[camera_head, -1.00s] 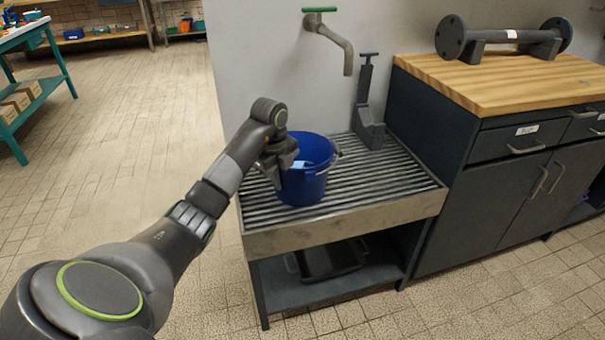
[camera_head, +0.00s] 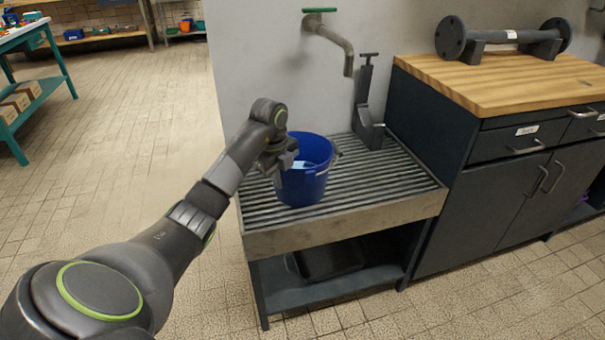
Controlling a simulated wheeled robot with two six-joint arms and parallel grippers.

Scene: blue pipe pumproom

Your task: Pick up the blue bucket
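The blue bucket (camera_head: 306,185) stands upright on the slatted metal rack (camera_head: 385,192), below and left of the wall tap. My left gripper (camera_head: 281,160) is at the bucket's left rim, with its fingers close to the rim and partly over the opening. The fingers are small and dark here, so I cannot tell whether they are shut on the rim or only beside it. Something pale shows inside the bucket near the fingers. My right gripper is not in view.
A tap (camera_head: 332,40) with a green handle sticks out of the wall above the rack. A dark grey tool (camera_head: 367,110) stands at the rack's back. A cabinet with a wooden top (camera_head: 490,80) is at the right. A black tray (camera_head: 330,260) lies on the lower shelf.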

